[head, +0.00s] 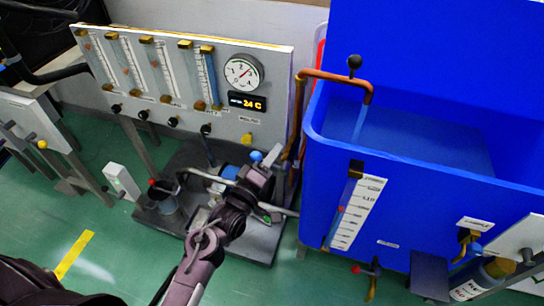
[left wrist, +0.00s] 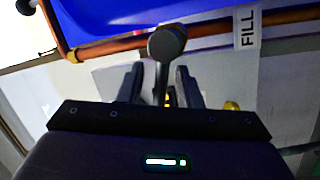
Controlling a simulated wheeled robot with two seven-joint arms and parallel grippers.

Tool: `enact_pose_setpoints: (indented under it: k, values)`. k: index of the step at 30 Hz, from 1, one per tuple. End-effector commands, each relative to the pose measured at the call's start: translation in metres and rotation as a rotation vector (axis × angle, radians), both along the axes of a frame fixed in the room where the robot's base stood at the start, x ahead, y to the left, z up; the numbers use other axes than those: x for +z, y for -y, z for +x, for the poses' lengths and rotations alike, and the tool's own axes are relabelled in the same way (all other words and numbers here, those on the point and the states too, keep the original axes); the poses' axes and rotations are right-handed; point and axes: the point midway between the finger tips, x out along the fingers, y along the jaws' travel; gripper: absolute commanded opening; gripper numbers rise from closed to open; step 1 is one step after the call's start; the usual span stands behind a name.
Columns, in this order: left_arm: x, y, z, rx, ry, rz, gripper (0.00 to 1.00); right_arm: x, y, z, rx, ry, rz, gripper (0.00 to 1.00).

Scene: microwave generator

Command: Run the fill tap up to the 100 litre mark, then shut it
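The blue tank (head: 409,205) stands at the right. A copper pipe (head: 330,76) ends in a spout over its rim, with a pale blue strip, seemingly water, below. The tank's white scale (head: 358,213) has a sight tube; its figures are too small to read surely. In the left wrist view, a dark ball-ended lever (left wrist: 166,43) stands before the copper pipe (left wrist: 120,47), near the FILL label (left wrist: 247,28). My left gripper (left wrist: 158,78) is open, its fingers either side of the lever's stem with gaps. In the head view my left gripper (head: 268,165) is left of the pipe. My right gripper is not visible.
A panel (head: 190,75) with several flow tubes, a round gauge (head: 242,74) and a lit display (head: 247,102) stands at the left. A black knob (head: 354,62) tops the pipe. A small tap (head: 373,270) is low on the tank front. The green floor (head: 110,260) is largely clear.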

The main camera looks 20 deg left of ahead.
Motion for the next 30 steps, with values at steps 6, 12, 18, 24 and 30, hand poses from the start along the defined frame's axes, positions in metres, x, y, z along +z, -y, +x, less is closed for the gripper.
enact_pose_setpoints:
  k: [6,12,18,24,30]
  values:
    - [0.0,0.0,0.0,0.0,-0.001,0.0,0.15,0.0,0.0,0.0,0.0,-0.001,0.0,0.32]
    - [0.0,0.0,0.0,0.0,-0.001,0.0,0.0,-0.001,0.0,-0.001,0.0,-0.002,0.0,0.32]
    - [0.0,0.0,0.0,0.0,-0.001,-0.001,0.0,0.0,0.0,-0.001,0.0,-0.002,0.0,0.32]
    - [-0.002,-0.001,0.0,0.0,-0.007,-0.084,0.0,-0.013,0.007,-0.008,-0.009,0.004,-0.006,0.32]
    - [-0.008,-0.002,0.0,0.001,-0.014,-0.259,0.0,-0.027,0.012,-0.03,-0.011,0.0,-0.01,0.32]
